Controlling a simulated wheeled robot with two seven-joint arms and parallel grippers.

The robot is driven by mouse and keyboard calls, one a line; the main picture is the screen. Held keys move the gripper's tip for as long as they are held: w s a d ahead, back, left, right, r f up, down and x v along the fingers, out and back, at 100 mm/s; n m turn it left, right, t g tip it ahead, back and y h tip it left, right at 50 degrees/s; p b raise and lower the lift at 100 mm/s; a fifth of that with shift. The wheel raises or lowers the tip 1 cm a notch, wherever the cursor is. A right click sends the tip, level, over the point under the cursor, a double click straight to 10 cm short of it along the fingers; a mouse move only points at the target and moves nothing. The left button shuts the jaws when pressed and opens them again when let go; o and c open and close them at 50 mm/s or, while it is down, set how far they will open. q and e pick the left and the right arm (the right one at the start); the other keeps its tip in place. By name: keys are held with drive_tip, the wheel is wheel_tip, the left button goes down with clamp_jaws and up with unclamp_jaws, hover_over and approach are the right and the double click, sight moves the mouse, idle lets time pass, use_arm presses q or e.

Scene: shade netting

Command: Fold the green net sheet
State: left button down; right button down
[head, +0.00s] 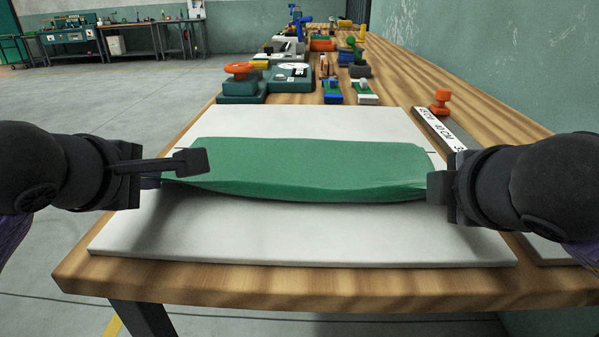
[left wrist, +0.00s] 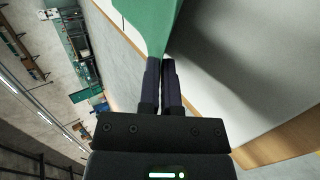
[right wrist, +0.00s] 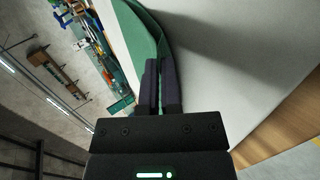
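The green net sheet (head: 310,165) lies over the white board (head: 300,245) on the wooden table. Its near edge is lifted off the board and sags a little in the middle, casting a shadow below. My left gripper (head: 172,172) is at the sheet's near left corner; in the left wrist view its fingers (left wrist: 160,75) are closed on the narrowed corner of the sheet (left wrist: 150,22). My right gripper (head: 432,187) is at the near right corner; in the right wrist view its fingers (right wrist: 160,75) are closed with the sheet's edge (right wrist: 150,32) between them.
A dark strip with a white label (head: 440,125) lies right of the board, with an orange-red knob (head: 440,100) near its far end. Several tools and devices, including a teal one with an orange handle (head: 241,85), stand beyond the board. The board's near part is bare.

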drive_tip(key=shift+w, duration=0.1)
use_arm(q)
drive_tip(key=shift+c, duration=2.4)
unclamp_jaws()
drive_tip(key=shift+w, duration=0.1)
use_arm(e)
drive_tip(key=shift+c, duration=2.4)
unclamp_jaws()
use_arm(q)
drive_tip(key=r, duration=0.1)
drive_tip(key=s+r, duration=0.2)
drive_tip(key=r, duration=0.1)
drive_tip(key=shift+r, duration=0.1)
use_arm(e)
drive_tip(key=r, duration=0.1)
drive_tip(key=s+r, duration=0.2)
drive_tip(key=r, duration=0.1)
drive_tip(key=shift+r, duration=0.1)
use_arm(q)
drive_tip(key=s+r, duration=0.4)
drive_tip(key=r, duration=0.1)
use_arm(e)
drive_tip(key=s+r, duration=0.4)
drive_tip(key=r, duration=0.1)
use_arm(q)
drive_tip(key=shift+f, duration=0.1)
use_arm(e)
drive_tip(key=shift+f, duration=0.1)
